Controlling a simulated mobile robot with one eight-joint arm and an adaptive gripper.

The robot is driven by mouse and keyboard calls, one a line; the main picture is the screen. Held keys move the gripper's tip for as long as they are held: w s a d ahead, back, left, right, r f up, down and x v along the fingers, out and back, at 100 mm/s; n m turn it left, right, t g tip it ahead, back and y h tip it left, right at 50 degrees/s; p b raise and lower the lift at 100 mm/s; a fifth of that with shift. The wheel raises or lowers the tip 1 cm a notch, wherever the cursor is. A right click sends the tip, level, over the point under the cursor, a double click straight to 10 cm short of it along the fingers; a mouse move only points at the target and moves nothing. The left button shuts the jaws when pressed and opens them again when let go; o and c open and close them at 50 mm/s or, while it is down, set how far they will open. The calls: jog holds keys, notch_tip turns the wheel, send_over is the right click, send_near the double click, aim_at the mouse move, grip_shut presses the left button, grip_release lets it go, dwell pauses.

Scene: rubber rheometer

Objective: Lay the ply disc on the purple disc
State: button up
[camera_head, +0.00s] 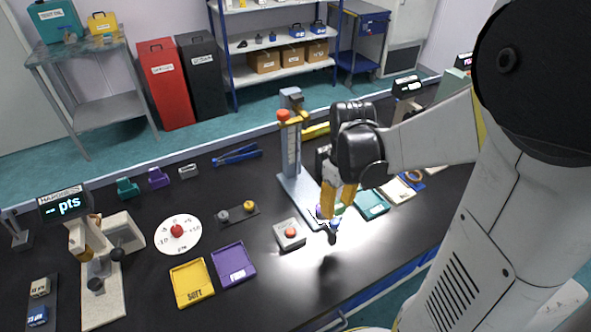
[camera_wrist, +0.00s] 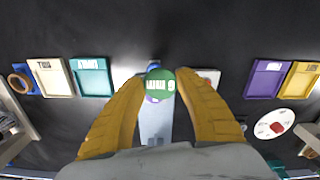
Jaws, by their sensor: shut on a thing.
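My gripper (camera_head: 332,222) is shut on a round green disc with white lettering, apparently the ply disc (camera_wrist: 161,77). The disc sits between the two yellow fingertips in the wrist view, where my gripper (camera_wrist: 160,84) points down toward the bench. A sliver of the purple disc (camera_wrist: 152,99) shows just below the green disc's edge in that view; the rest is hidden behind it. In the head view my fingers hide most of the held disc. I cannot tell whether the two discs touch.
A grey-blue stand (camera_head: 289,150) with an orange-red knob rises close to the left of my gripper. A red-button box (camera_head: 290,234) is at its left front. Purple (camera_head: 234,265) and yellow (camera_head: 192,283) trays lie further left, a teal tray (camera_head: 371,206) to the right.

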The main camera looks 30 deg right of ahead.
jog(key=w+f, duration=0.1)
jog(key=w, duration=0.1)
jog(key=w+f+b, duration=0.1)
jog(key=w+f, duration=0.1)
jog(key=w, duration=0.1)
jog(key=w+d+f+b, duration=0.1)
jog(key=w, duration=0.1)
jog(key=shift+w+f, duration=0.15)
jog(key=shift+f, duration=0.15)
jog(key=shift+f+b, duration=0.95)
jog(key=shift+f, duration=1)
jog(key=shift+f, duration=0.15)
jog(key=o, duration=0.8)
